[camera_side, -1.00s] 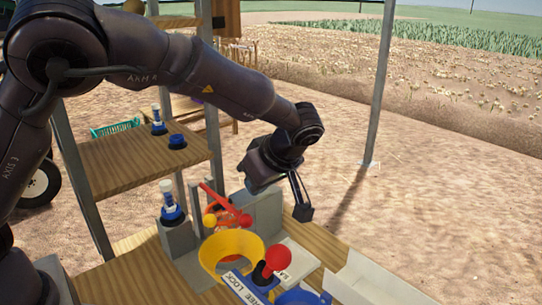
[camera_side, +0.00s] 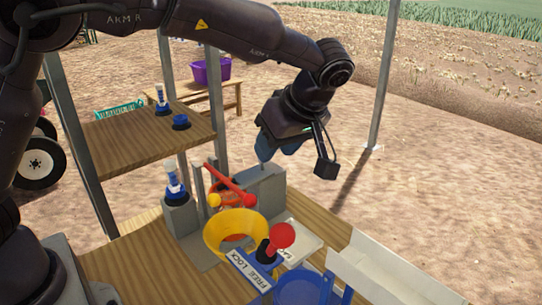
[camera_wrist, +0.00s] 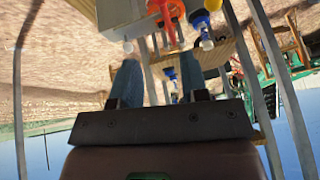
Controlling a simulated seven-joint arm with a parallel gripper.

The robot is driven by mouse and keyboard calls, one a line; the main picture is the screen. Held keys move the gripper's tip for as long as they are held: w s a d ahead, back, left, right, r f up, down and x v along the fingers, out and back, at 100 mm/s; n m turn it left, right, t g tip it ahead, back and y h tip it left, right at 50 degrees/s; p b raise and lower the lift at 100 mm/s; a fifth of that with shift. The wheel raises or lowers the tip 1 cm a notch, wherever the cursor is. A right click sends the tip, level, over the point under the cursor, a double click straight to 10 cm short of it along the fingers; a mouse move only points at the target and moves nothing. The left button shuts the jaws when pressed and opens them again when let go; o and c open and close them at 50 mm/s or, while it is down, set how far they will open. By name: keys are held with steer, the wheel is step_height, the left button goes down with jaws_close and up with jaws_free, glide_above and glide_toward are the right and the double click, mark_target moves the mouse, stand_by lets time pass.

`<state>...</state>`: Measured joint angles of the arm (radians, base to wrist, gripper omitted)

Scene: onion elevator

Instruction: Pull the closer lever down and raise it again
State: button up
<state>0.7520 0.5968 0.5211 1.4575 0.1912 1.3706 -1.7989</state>
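Nearer the camera, a red ball-topped lever (camera_side: 282,236) stands upright by a plate reading FREE LOCK (camera_side: 254,270). My gripper (camera_side: 277,152) hangs above and behind the grey block, to the right of the slanting lever and apart from it. In the wrist view its two blue fingers (camera_wrist: 158,62) are spread and empty, with red lever parts (camera_wrist: 167,12) beyond them.
A grey block (camera_side: 266,184) stands below my gripper. A blue-and-white knob (camera_side: 173,180) is on a grey post at left. A wooden shelf (camera_side: 130,150) and metal poles stand behind. A white chute (camera_side: 385,272) lies at front right. Open ground lies to the right.

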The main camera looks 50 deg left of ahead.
mark_target(252, 196)
steer(key=shift+o, duration=1)
steer(key=shift+s+a+f+m+h, duration=0.25)
steer(key=shift+s+f+m+h, duration=0.1)
steer(key=shift+f+m+h, duration=0.2)
steer(key=shift+m, duration=0.35)
steer(key=x, duration=1.3)
steer(key=shift+d+f, duration=0.1)
steer(key=shift+f, duration=0.2)
steer(key=shift+c, duration=0.4)
steer(key=shift+r, duration=0.1)
jaws_close()
